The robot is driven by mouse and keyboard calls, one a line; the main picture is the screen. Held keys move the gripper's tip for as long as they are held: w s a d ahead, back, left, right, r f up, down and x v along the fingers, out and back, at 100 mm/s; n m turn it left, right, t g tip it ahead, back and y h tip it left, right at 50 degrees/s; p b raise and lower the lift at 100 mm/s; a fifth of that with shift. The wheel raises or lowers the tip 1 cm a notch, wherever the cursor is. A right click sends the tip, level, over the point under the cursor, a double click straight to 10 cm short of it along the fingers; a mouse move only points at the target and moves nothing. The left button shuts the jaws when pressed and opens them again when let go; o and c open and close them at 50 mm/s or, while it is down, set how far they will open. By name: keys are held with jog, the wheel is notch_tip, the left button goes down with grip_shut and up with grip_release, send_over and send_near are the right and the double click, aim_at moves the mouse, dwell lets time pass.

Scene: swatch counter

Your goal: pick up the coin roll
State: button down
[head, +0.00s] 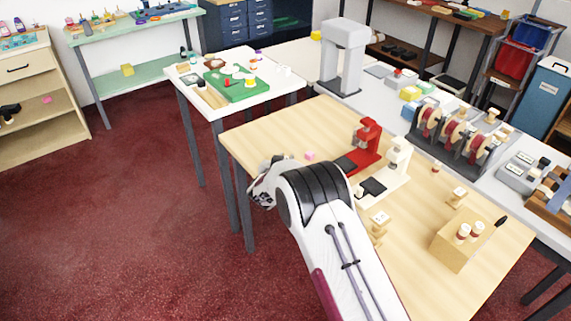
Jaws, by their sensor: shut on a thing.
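My gripper (262,187) is at the left edge of the light wooden table (262,138), largely hidden behind my own white and black arm. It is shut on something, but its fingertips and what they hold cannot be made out. No coin roll can be told for certain. Two small pale cylinders with reddish bands, one (463,233) and another (477,229), stand upright in a wooden block (455,250) at the table's right, well apart from my gripper. A similar small piece (436,167) stands near the table's back edge.
A red press (367,140) and a white press (396,165) stand mid-table. Small wooden stands (379,225) are right of my arm. A grey rack with red reels (455,135) stands behind. The front right tabletop is clear.

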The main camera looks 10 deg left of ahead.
jog(key=shift+r, duration=0.1)
jog(key=shift+r, duration=4.95)
jog(key=shift+r, duration=0.1)
